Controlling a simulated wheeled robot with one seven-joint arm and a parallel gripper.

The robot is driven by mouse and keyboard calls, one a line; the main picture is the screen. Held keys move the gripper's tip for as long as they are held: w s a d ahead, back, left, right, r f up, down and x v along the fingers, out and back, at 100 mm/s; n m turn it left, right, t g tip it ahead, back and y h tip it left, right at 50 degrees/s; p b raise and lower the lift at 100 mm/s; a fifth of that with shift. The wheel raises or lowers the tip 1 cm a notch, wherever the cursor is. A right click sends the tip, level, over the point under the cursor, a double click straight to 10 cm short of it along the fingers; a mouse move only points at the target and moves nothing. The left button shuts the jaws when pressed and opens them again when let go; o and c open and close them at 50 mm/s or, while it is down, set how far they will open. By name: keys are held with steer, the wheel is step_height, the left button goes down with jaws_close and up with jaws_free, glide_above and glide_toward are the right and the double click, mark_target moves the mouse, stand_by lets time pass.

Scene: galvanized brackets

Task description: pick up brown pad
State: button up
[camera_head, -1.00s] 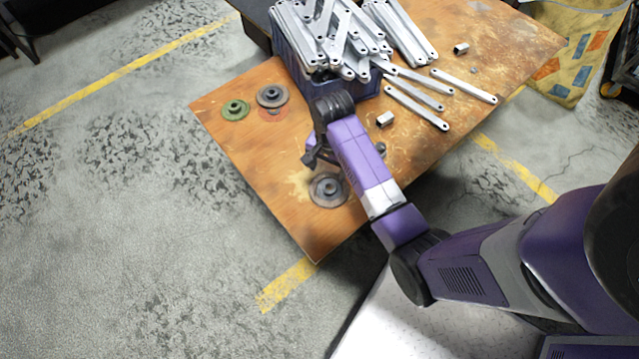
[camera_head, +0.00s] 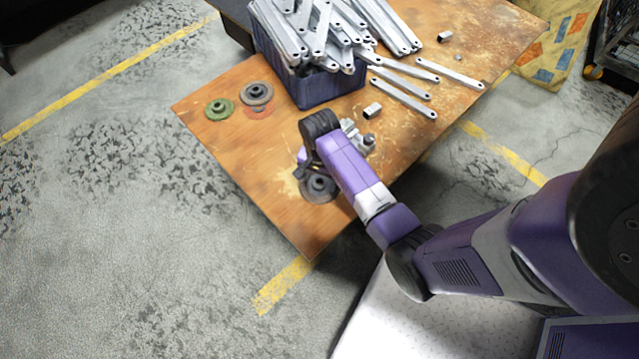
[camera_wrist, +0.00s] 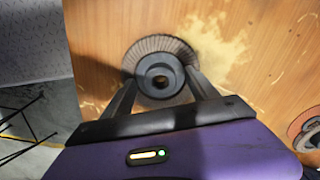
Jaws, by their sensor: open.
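The brown pad (camera_head: 320,189) is a round grey-brown disc with a dark raised hub, lying flat near the table's front corner. In the wrist view the brown pad (camera_wrist: 148,48) is just ahead of my gripper (camera_wrist: 160,80). The fingers are open, one on each side of the hub, with nothing held. They overlap the pad's near part in the picture; I cannot tell whether they touch it. In the head view my gripper (camera_head: 304,172) is at the pad's upper left, partly hidden by my wrist.
A green pad (camera_head: 220,108), a grey pad (camera_head: 257,93) and a reddish pad (camera_head: 258,112) lie at the table's left. A blue bin (camera_head: 325,90) of metal brackets stands behind my wrist. Loose brackets (camera_head: 403,98) and small metal parts (camera_head: 372,110) lie to the right.

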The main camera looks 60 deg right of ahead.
mark_target(319, 182)
jaws_close()
steer(key=shift+r, duration=0.15)
step_height(319, 182, up, 20)
steer(key=p, duration=0.5)
steer(key=shift+p, duration=0.35)
